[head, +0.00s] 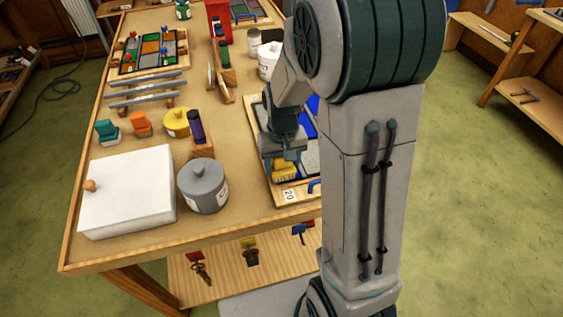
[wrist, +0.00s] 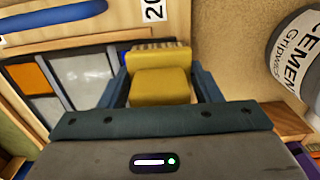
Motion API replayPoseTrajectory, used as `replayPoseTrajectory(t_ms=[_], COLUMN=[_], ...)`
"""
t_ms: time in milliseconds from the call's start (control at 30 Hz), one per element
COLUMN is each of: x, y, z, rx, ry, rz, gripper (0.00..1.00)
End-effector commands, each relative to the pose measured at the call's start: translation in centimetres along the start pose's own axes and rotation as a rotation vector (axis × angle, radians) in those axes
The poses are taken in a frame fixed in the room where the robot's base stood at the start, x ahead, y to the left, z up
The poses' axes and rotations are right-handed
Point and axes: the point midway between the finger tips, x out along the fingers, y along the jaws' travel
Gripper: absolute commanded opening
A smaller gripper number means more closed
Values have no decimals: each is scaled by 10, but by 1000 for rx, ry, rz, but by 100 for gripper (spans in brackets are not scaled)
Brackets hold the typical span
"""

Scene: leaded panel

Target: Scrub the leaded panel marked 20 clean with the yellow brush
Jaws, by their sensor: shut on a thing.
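The yellow brush (wrist: 160,86) is between the two fingers of my gripper (wrist: 158,92) in the wrist view, and the fingers are shut on it. Pale bristles show at its far edge. In the head view the brush (head: 284,171) is over the near left part of the leaded panel marked 20 (head: 305,158). The wrist view shows the panel (wrist: 70,78) with orange and pale panes, dark leading and a wooden frame beside the brush. I cannot tell whether the bristles touch the panel. My arm hides much of the panel in the head view.
A grey cement tub (head: 203,186) and a white lidded box (head: 128,192) stand left of the panel. A purple-topped bottle (head: 197,128), a yellow pot (head: 176,123), and orange (head: 140,124) and teal (head: 107,132) brushes stand behind. A blue handle (wrist: 55,17) lies along the panel's near edge.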

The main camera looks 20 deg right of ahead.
Motion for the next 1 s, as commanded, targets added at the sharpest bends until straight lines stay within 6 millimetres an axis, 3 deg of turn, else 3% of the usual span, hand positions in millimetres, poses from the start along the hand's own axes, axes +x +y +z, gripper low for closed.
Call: replayPoseTrajectory(t_ms=[567,1000], x=[2,2], y=[1,28], z=[0,2], rx=[0,2], ry=[0,0], rz=[0,0], gripper=[40,40])
